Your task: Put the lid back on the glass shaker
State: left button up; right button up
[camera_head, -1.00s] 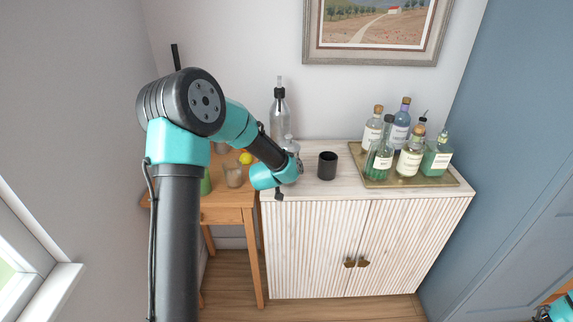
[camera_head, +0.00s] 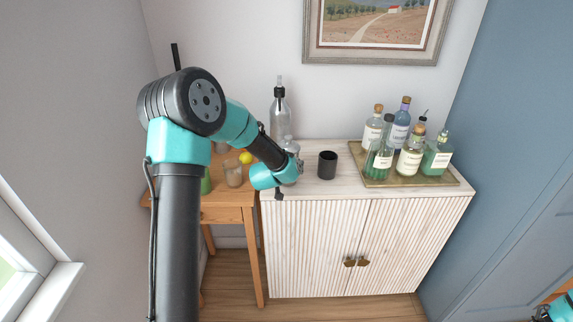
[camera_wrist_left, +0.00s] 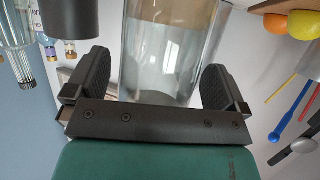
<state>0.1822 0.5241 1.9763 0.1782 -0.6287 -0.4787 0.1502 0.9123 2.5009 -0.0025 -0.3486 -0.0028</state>
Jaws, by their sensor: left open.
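A clear glass vessel (camera_wrist_left: 165,60), apparently the glass shaker, stands between the fingers of my left gripper (camera_wrist_left: 157,70) in the left wrist view. The fingers are open on either side of it, with a gap showing at the right; I cannot tell whether the left finger touches. In the head view the top of a clear glass vessel (camera_head: 291,145) shows behind my left wrist at the sideboard's left end; its lower part is hidden. I cannot make out a separate lid. At the lower right corner only a small piece of my right arm shows.
A black cup (camera_head: 327,165) stands just right of my left gripper. A tall bottle with a black collar (camera_head: 280,118) is behind it. A brass tray (camera_head: 400,182) of several bottles is on the right. A wooden side table (camera_head: 225,214) with a lemon (camera_head: 246,157) and glass is left.

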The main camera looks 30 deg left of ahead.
pick_arm(q)
jog(key=v, duration=1.2)
jog(key=shift+a, duration=0.1)
jog(key=s+d+f+g+h, duration=0.25)
jog(key=d+f, duration=0.25)
jog(key=f, duration=0.5)
jog(key=s+d+f+g+h, duration=0.25)
jog(key=d+f, duration=0.25)
jog(key=f, duration=0.5)
jog(key=s+d+f+g, duration=0.3)
jog(key=s+f, duration=0.3)
jog(key=s, duration=0.2)
jog(key=s+d+f+g+h, duration=0.1)
jog(key=s+d+f+g, duration=0.3)
jog(key=s+f, duration=0.3)
jog(key=shift+s+d+f+g, duration=0.3)
jog(key=shift+s+d, duration=0.2)
jog(key=shift+d, duration=0.1)
